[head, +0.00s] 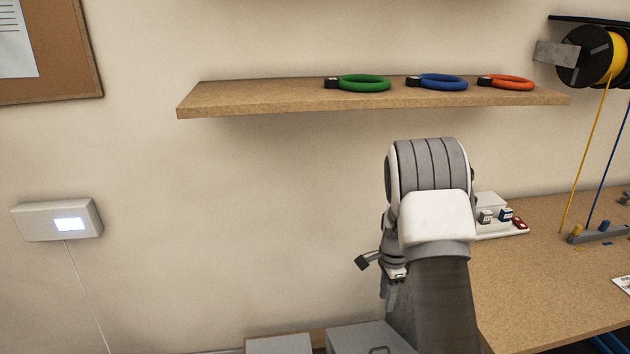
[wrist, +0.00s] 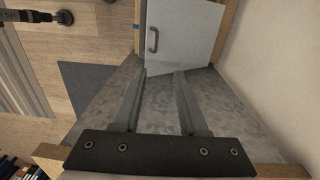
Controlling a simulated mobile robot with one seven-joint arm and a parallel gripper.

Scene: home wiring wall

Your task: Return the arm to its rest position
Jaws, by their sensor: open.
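My arm rises at the right of centre in the head view and bends over at a white and grey joint. My gripper (head: 388,296) hangs at the left side of the arm, pointing down, in front of the wall. It also shows in the wrist view (wrist: 161,74), where its two fingers are apart with nothing between them. Part of the gripper is hard to make out in the head view.
Below the gripper are a light grey door (wrist: 180,35) with a handle and a speckled grey surface (wrist: 225,95). A wooden shelf (head: 240,97) holds green (head: 363,83), blue (head: 443,82) and orange (head: 511,83) coils. A workbench (head: 540,290) stands right of the arm.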

